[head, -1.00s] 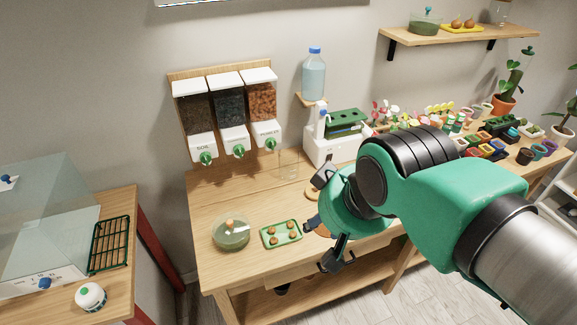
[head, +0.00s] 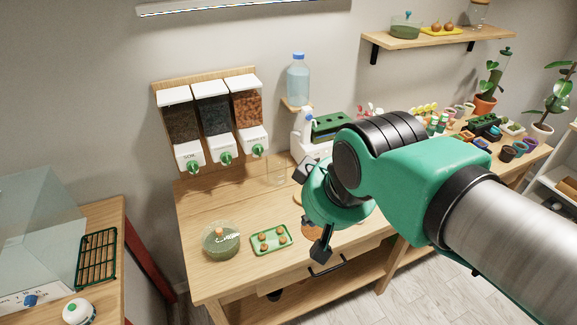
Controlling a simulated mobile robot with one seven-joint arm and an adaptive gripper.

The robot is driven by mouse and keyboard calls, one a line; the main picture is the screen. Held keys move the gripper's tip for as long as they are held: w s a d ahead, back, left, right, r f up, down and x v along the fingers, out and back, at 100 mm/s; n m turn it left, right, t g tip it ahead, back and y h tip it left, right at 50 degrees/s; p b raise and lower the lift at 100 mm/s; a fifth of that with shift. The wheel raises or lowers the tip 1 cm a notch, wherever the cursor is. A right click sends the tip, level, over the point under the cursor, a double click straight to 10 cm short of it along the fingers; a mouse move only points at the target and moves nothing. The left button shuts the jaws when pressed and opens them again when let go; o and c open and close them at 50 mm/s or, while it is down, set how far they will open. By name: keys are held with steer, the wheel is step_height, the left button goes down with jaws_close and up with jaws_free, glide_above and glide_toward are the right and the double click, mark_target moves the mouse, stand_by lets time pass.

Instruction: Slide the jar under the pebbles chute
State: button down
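A clear glass jar (head: 277,173) stands upright on the wooden bench, a little right of the rightmost dispenser's green knob (head: 258,151). The rightmost dispenser (head: 247,105) holds orange-brown grains; its label is too small to read surely. The middle dispenser (head: 213,112) holds dark grey grains, and the left one (head: 181,122), labelled SOIL, holds brown stuff. My gripper (head: 312,210) is to the right of and nearer than the jar, seen from behind. Its black finger parts show far apart, above and below the green wrist, with nothing seen between them. The wrist hides part of the gripper.
A round glass bowl (head: 221,242) and a green tray (head: 271,240) with several brown balls sit on the bench front. A white machine (head: 306,146) and a water bottle (head: 298,80) stand behind the gripper. Bench between jar and bowl is clear.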

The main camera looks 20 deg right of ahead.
steer(key=w+d+r+n+g+p, duration=0.1)
steer(key=w+d+n+p, duration=0.25)
steer(key=w, duration=1.05)
steer(key=w+d+r+n+g+p, duration=0.1)
steer(key=w+d+n+g+p, duration=0.3)
steer(key=w, duration=0.9)
steer(key=w+d+f+n+p, duration=0.1)
steer(key=w+d+f+n, duration=0.3)
steer(key=w+f, duration=0.6)
steer(key=w+d+f+n+p, duration=0.2)
steer(key=w+d+f+n, duration=0.3)
steer(key=w+f, duration=0.5)
steer(key=shift+d, duration=0.35)
steer(key=shift+f, duration=0.2)
steer(key=shift+f+b, duration=0.7)
steer(key=shift+f, duration=4.2)
